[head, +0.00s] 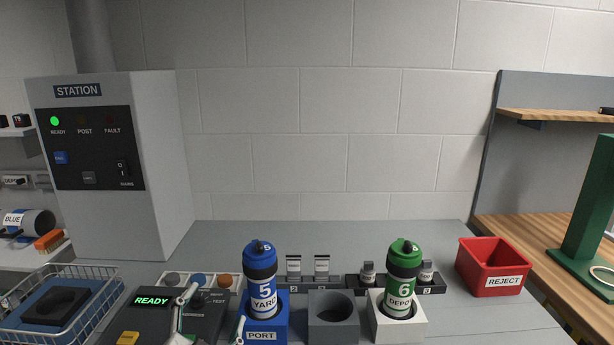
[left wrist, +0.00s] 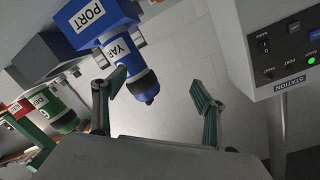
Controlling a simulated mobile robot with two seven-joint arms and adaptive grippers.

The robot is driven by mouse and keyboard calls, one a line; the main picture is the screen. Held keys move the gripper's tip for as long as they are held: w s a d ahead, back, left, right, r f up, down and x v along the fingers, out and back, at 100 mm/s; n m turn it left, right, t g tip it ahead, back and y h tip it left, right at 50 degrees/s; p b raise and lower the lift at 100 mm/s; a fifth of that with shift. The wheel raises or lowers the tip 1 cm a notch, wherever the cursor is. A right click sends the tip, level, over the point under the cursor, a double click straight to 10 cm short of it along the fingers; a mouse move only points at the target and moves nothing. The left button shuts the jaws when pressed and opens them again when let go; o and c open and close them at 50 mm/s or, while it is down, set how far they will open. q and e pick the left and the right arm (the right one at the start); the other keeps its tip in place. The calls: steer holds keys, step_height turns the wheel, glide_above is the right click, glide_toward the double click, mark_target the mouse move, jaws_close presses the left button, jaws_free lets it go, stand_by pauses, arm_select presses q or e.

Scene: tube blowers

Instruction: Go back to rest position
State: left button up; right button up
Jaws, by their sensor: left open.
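My left gripper (head: 212,312) is low in the head view, in front of the console and left of the blue port. In the left wrist view its two green-padded fingers (left wrist: 154,90) are spread apart with nothing between them. The blue bottle (head: 262,282), marked 5 and YARD, stands upright in the blue PORT holder (head: 262,336). It also shows in the left wrist view (left wrist: 128,60), beyond the fingers and apart from them. The green bottle (head: 403,276), marked 6 and DEPOT, stands upright in a white holder (head: 415,324). My right gripper is not in view.
An empty grey holder (head: 322,306) stands between the bottles. The READY console (head: 155,318) and a wire basket (head: 98,270) are at left, below the grey STATION cabinet (head: 160,170). A red REJECT bin (head: 490,283) is at right.

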arm_select(q)
steer(key=s+a+f+n+g+y, duration=0.1)
steer(key=s+a+f+g+y, duration=0.4)
steer(key=s+a+f+g, duration=1)
steer(key=s+d+f+n+t+h, duration=0.1)
steer(key=s+d+f+t+h, duration=0.1)
steer(key=d+f, duration=0.4)
steer(key=s+d+f+n+t+h, duration=0.1)
steer(key=d+f+t+h, duration=0.4)
steer(key=f, duration=0.8)
steer(key=shift+s+d+n+t, duration=0.35)
steer(key=shift+d+n+t, duration=0.15)
steer(key=shift+d+t, duration=0.45)
steer(key=shift+c, duration=0.3)
